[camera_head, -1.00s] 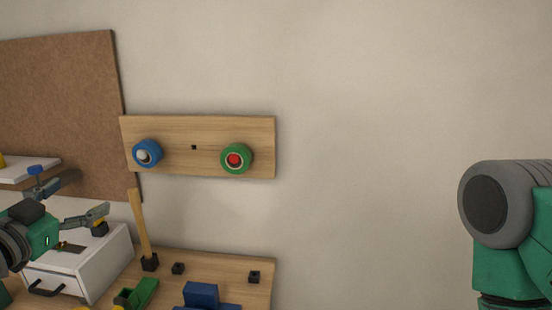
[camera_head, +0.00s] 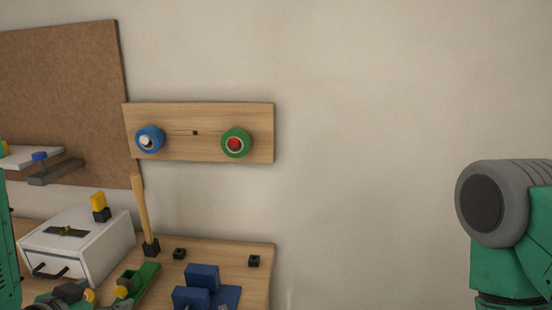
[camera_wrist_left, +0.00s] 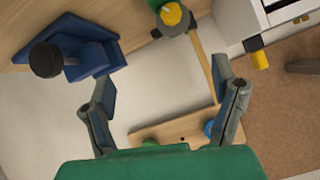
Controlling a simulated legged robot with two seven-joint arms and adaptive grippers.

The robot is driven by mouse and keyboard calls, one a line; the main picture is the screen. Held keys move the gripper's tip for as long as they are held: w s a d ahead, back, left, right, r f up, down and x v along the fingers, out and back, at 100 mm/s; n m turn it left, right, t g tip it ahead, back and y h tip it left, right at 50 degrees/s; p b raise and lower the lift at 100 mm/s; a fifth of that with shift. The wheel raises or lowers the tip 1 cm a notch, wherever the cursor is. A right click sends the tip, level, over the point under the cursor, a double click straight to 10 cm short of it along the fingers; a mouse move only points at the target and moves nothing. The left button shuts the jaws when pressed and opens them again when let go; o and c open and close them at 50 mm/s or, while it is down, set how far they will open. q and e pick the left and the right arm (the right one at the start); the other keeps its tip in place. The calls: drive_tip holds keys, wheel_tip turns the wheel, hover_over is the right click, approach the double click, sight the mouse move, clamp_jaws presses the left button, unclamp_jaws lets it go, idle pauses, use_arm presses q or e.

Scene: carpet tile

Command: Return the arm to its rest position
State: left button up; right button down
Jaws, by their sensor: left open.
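My left gripper shows only in part at the bottom left edge of the head view (camera_head: 68,293), low in front of the white drawer box. In the left wrist view the same gripper (camera_wrist_left: 165,78) has its two fingers wide apart with nothing between them. My left arm's green link (camera_head: 8,250) stands at the left edge of the head view. My right arm's grey and green link (camera_head: 500,205) is at the right edge; its gripper is out of the frame.
The wooden bench (camera_head: 225,262) holds a white drawer box (camera_head: 85,255), a wooden stick (camera_head: 144,215), a green block (camera_head: 140,280) and a blue fixture (camera_head: 203,283). A wall board (camera_head: 215,116) carries a blue knob (camera_head: 149,139) and a green-red button (camera_head: 236,143). The wall's right side is bare.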

use_arm(q)
drive_tip(key=s+d+f+n+g+b, duration=0.1)
drive_tip(key=s+d+f+g, duration=0.15)
drive_tip(key=s+f, duration=0.45)
drive_tip(key=s+d+f+n+g+b, duration=0.1)
drive_tip(key=s+f+g+b, duration=0.2)
drive_tip(key=f, duration=0.8)
drive_tip(key=s+d+f+g, duration=0.1)
drive_tip(key=s+f+g, duration=0.1)
drive_tip(key=s+f, duration=0.2)
drive_tip(key=s+d+f+g, duration=0.2)
drive_tip(key=s+f, duration=0.3)
drive_tip(key=s, duration=0.6)
drive_tip(key=shift+s+f+n+g+b, duration=0.25)
drive_tip(key=shift+n+g+b, duration=0.15)
drive_tip(key=shift+g, duration=0.45)
drive_tip(key=shift+w, duration=0.15)
